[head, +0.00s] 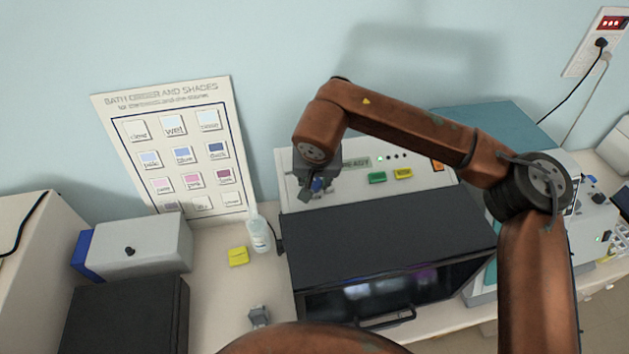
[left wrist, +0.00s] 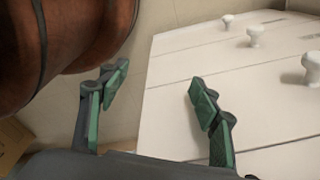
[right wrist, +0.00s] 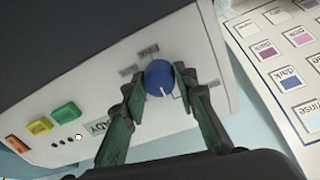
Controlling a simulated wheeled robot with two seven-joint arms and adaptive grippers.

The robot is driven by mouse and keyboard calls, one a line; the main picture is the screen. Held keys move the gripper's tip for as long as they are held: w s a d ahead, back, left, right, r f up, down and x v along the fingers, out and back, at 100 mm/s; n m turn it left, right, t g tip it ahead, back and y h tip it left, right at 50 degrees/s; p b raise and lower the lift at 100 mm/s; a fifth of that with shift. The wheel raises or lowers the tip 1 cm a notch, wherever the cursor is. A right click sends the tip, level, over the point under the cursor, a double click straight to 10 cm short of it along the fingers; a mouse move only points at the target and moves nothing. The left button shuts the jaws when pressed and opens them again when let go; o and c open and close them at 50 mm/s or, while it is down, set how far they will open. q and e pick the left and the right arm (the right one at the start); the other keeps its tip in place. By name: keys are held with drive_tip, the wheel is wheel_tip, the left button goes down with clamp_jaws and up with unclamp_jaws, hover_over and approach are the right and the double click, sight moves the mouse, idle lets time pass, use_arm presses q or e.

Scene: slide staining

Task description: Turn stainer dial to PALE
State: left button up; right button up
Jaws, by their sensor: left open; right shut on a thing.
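The stainer (head: 385,235) has a dark hood and a white sloping panel with a READY display. Its blue dial (right wrist: 159,74) has a white pointer line, which points toward the lower edge of the right wrist view. Small labels surround the dial, but I cannot read them. My right gripper (right wrist: 156,80) is shut on the dial, one green finger on each side. In the head view the right gripper (head: 312,188) is at the panel's left end and partly hides the dial. My left gripper (left wrist: 158,88) is open and empty, beside a white drawer front with knobs.
A shade chart (head: 175,150) leans on the wall to the left. A bottle (head: 258,232) and a yellow block (head: 238,256) stand left of the stainer. Green (head: 377,178) and yellow (head: 403,173) buttons sit right of the display. A grey box (head: 140,245) is farther left.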

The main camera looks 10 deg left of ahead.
drive_tip(key=c, duration=0.5)
drive_tip(key=shift+o, duration=0.2)
drive_tip(key=m+b, duration=0.3)
drive_tip(key=m, duration=0.1)
drive_tip(key=shift+f, duration=0.1)
drive_tip(key=m+b, duration=0.2)
drive_tip(key=m, duration=0.1)
drive_tip(key=shift+m, duration=0.4)
drive_tip(key=shift+m+g+b, duration=0.3)
drive_tip(key=shift+m+b, duration=0.35)
drive_tip(key=shift+m, duration=1.25)
drive_tip(key=shift+r, duration=0.2)
drive_tip(key=o, duration=1.2)
drive_tip(key=shift+c, duration=0.2)
